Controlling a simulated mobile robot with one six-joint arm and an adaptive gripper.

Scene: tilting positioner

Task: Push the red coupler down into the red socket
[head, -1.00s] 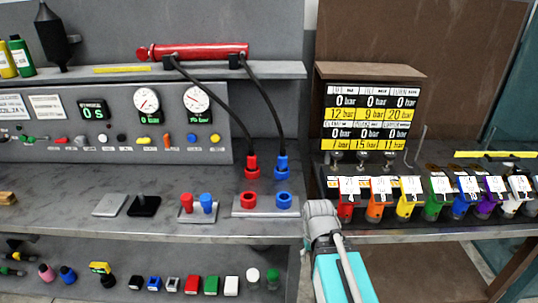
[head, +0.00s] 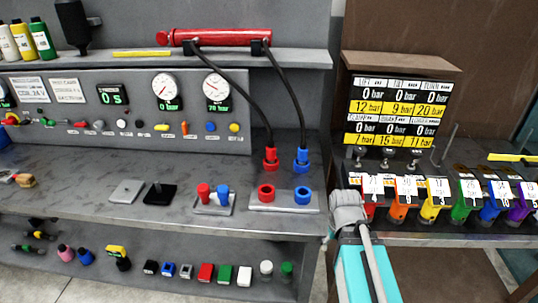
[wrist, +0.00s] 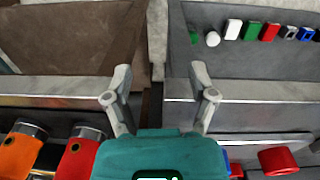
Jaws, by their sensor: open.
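The red coupler (head: 270,158) hangs at the end of a black hose, above and apart from the red socket (head: 266,193). The socket is a red ring on a grey plate on the bench. My gripper's grey wrist part shows at the bench's right end in the head view, to the right of the socket; its fingers are not clear there. In the wrist view my gripper (wrist: 163,87) is open, with nothing between its fingers. A red round part (wrist: 278,162) shows at that view's lower right; I cannot tell whether it is socket or coupler.
The blue coupler (head: 301,160) hangs above the blue socket (head: 302,195), close right of the red pair. A plate with red and blue plugs (head: 213,203) stands to the left. Coloured valves (head: 405,200) line the right bench. A shelf below holds small items.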

